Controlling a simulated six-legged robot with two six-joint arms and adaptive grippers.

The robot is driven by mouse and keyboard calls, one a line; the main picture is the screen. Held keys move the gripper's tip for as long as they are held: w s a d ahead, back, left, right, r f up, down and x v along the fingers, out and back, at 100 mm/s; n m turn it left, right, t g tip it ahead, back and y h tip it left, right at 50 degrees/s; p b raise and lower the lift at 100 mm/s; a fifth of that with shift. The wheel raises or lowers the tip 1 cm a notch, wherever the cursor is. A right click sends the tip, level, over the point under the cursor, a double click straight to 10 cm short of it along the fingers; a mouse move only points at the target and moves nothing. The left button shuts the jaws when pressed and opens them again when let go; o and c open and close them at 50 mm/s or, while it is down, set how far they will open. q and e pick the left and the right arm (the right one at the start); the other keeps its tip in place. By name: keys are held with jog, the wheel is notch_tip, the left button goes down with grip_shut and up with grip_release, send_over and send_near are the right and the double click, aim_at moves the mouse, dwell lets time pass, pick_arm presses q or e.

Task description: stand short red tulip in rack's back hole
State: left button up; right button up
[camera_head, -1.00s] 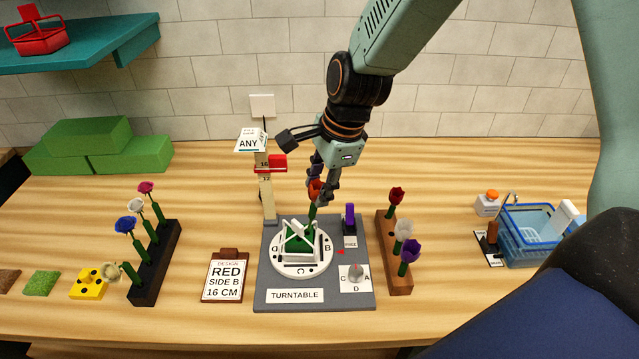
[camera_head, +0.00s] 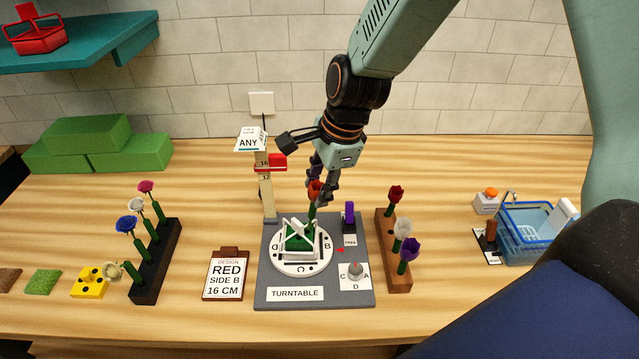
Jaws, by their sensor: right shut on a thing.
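My right gripper (camera_head: 322,190) is shut on an orange-red tulip (camera_head: 314,190), upright above the back of the turntable (camera_head: 274,262). Its green stem shows below the fingers. I cannot tell whether its lower end touches the green foam (camera_head: 298,241) in the white holder. The brown rack (camera_head: 400,284) right of the turntable holds a red tulip (camera_head: 396,194) at the back, a white flower (camera_head: 402,228) in the middle and a purple one (camera_head: 410,248) at the front. My left gripper is not in view.
A dark rack (camera_head: 146,292) with several flowers stands at left. A height post (camera_head: 267,195) with a red slider stands behind the turntable. A purple upright piece (camera_head: 349,214) stands between gripper and brown rack. A blue basket (camera_head: 540,250) is at right.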

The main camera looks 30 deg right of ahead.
jog(key=shift+w+f, duration=0.15)
jog(key=shift+f, duration=0.05)
jog(key=shift+w+f, duration=0.2)
dwell(0.4)
jog(key=shift+s+p, duration=0.35)
dwell(0.7)
jog(key=shift+w+a+f, duration=0.1)
jog(key=shift+w+f, duration=0.15)
jog(key=shift+f, duration=0.2)
dwell(0.5)
jog(key=shift+s+f, duration=0.1)
jog(key=shift+f, duration=0.25)
dwell(0.8)
jog(key=shift+x, duration=0.85)
dwell(1.5)
jog(key=shift+s, duration=0.1)
dwell(0.4)
jog(key=o, duration=0.8)
